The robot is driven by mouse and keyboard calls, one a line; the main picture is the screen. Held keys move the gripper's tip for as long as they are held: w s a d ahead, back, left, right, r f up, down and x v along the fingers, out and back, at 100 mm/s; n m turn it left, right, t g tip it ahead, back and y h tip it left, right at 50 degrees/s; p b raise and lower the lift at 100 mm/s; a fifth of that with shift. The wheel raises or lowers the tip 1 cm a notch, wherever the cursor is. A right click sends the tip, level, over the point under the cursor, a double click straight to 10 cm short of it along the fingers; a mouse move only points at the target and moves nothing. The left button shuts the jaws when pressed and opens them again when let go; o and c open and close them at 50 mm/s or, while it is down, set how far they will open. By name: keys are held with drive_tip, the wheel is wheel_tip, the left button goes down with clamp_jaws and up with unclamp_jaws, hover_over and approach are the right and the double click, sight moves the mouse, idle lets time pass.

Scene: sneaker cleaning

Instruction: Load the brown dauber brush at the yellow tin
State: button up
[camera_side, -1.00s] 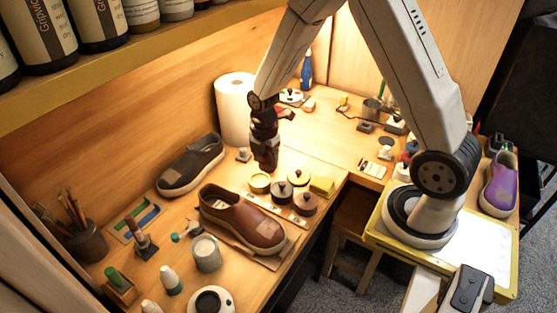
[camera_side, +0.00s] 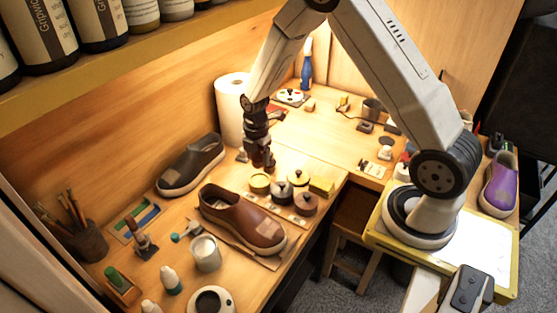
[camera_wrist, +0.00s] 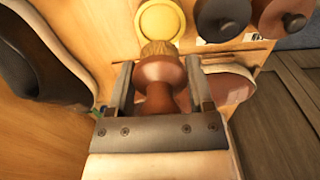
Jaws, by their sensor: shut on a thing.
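My gripper (camera_wrist: 160,92) is shut on the brown dauber brush (camera_wrist: 158,75), holding its reddish-brown handle between the fingers. The brush's tan bristle end points toward the yellow tin (camera_wrist: 160,22) in the wrist view and overlaps the tin's near rim. Whether the bristles touch the tin cannot be told. The brush is hard to make out there.
Dark-topped and brown tins (camera_side: 305,203) stand right of the yellow tin, beside a yellow block (camera_side: 322,186). A brown shoe (camera_side: 243,220) lies in front, and a dark shoe (camera_side: 191,165) lies to the left. A paper roll (camera_side: 232,112) stands behind.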

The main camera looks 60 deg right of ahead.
sight(260, 181)
drive_tip(key=shift+f, duration=2.8)
drive_tip(key=shift+f, duration=0.65)
idle(0.7)
drive_tip(key=shift+r, duration=0.1)
drive_tip(key=shift+r, duration=3.5)
drive_tip(key=shift+a+r, duration=0.1)
drive_tip(key=s+a+r+m, duration=0.3)
drive_tip(key=a+r+m, duration=0.5)
drive_tip(key=m, duration=1)
drive_tip(key=shift+s+a+r, duration=0.15)
drive_tip(key=shift+s+r, duration=0.05)
drive_tip(key=shift+r, duration=0.3)
